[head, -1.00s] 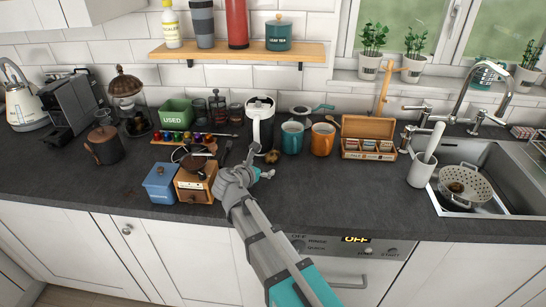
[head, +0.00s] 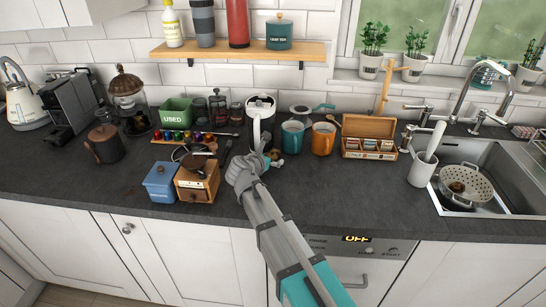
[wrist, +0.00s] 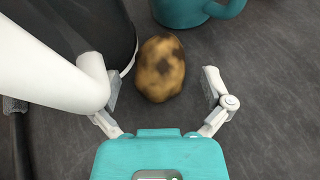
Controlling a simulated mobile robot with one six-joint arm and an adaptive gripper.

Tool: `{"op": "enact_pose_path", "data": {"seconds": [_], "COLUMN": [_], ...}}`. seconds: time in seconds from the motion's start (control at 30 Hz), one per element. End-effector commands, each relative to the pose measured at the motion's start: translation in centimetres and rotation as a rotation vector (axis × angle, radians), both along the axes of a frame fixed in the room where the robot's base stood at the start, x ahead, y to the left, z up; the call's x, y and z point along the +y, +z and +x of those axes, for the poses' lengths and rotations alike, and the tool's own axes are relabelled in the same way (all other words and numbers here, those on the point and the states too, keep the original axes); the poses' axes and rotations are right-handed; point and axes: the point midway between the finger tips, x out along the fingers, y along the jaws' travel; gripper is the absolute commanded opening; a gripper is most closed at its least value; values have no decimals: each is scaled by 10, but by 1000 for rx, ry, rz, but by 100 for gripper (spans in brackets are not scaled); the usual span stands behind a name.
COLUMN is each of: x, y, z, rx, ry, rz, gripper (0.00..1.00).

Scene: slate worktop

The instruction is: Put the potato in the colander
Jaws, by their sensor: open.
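The potato (wrist: 160,68), brown with dark patches, lies on the slate worktop just ahead of my gripper (wrist: 161,90) in the wrist view. My gripper is open, its fingers to either side of the potato's near end, with nothing held. In the head view my gripper (head: 266,162) is low over the worktop and partly hides the potato (head: 276,153). The grey speckled colander (head: 480,187) sits in the sink at the right, with a brown round thing (head: 457,187) inside.
A white-handled jug (head: 260,110) stands close on the left; its handle (wrist: 45,60) nearly meets my left finger in the wrist view. A teal mug (head: 292,138) and an orange mug (head: 323,139) stand behind right.

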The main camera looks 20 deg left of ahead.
Motion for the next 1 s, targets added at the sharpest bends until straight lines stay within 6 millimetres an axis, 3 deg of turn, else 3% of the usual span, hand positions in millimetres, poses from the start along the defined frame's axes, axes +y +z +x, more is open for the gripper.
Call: {"op": "enact_pose_path", "data": {"seconds": [0.6,1.0], "x": [-1,-2], "y": [-1,-1], "z": [3,3], "rx": [0,0], "ry": [-1,-1], "rz": [0,0], "gripper": [100,26]}}
